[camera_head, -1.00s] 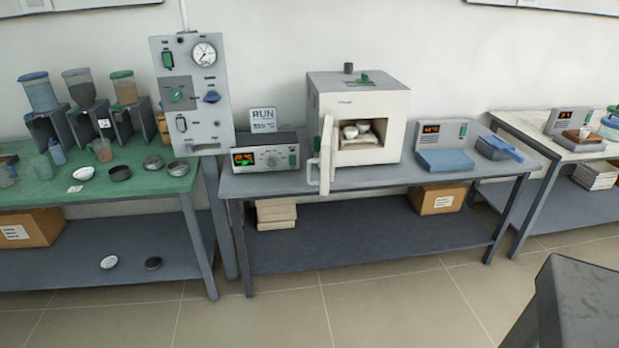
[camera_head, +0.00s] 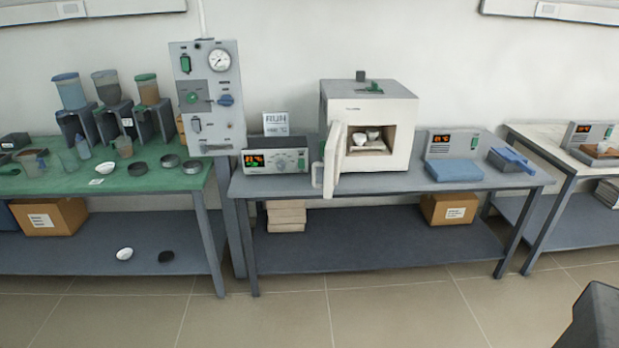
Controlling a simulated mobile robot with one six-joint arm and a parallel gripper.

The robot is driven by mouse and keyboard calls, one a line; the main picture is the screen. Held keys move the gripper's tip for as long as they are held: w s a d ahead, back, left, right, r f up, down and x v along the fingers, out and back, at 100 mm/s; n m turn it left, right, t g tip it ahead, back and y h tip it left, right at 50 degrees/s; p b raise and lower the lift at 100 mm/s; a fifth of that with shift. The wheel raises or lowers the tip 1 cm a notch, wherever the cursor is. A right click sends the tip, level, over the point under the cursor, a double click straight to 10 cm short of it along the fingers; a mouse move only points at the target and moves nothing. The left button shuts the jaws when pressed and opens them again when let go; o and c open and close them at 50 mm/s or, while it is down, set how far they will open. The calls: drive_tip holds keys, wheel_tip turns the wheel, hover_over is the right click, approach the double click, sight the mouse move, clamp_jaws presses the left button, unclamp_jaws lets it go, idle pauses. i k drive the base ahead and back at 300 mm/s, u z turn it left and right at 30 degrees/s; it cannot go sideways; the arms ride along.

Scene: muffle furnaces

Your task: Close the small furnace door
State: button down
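The small furnace (camera_head: 391,115) is a white box on the grey middle bench. Its door (camera_head: 336,158) is hinged at the left of the opening and stands open, swung out toward me. A pale handle (camera_head: 317,175) is on the door's outer side. White crucibles (camera_head: 366,138) show inside the open chamber. My gripper is not in view.
A controller (camera_head: 275,160) with a lit display stands left of the door. A blue-topped balance (camera_head: 455,170) and blue tray (camera_head: 511,160) stand right of the furnace. A gauge panel (camera_head: 208,98) rises at the left. The floor (camera_head: 330,315) in front is clear.

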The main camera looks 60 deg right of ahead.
sight(331, 164)
drive_tip(key=z, duration=0.15)
drive_tip(key=i, duration=0.95)
drive_tip(key=u, duration=0.05)
